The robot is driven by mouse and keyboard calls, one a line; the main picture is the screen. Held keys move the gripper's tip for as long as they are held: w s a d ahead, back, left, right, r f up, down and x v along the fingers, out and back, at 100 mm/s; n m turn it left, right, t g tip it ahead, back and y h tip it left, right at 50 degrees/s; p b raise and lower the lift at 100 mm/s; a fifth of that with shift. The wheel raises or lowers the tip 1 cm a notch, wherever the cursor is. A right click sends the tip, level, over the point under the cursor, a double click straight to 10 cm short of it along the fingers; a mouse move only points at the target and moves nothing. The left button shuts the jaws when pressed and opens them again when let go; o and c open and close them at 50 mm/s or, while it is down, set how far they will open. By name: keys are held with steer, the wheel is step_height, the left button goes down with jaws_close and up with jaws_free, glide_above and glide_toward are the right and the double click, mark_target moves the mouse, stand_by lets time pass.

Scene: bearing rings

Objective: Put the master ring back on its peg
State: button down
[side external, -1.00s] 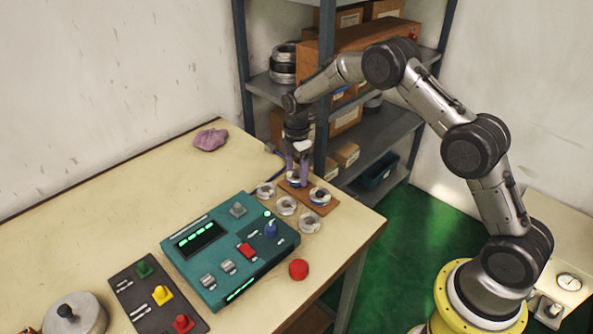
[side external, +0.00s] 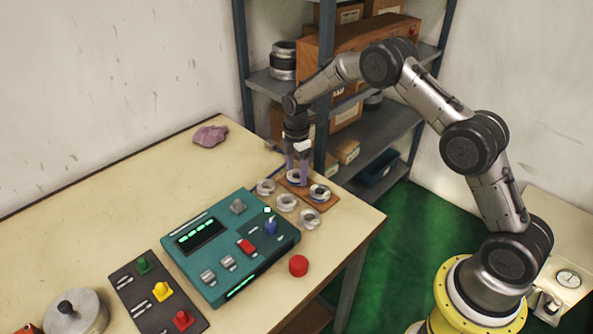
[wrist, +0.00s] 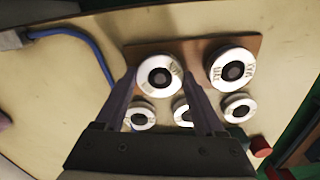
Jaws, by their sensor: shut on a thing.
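The master ring (side external: 296,176), pale metal with a dark centre and lettering on its face, is at the left end of a small brown board (side external: 306,190). My gripper (side external: 298,172) reaches down from above with its fingers on either side of this ring, shut on it. In the wrist view the ring (wrist: 148,72) lies between the fingertips, and its dark centre lines up with the peg position. I cannot tell how far down the peg it sits. A second lettered ring (side external: 320,192) sits on the board's right end, also in the wrist view (wrist: 217,67).
Several plain rings (side external: 287,203) lie in a row in front of the board. A teal control box (side external: 228,245) and a red button (side external: 298,266) stand nearer the camera. A purple cloth (side external: 210,136) lies at the back. A blue cable (wrist: 88,47) runs left of the board.

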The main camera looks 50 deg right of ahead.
jaws_free()
stand_by(0.3)
steer(key=shift+r, duration=3.75)
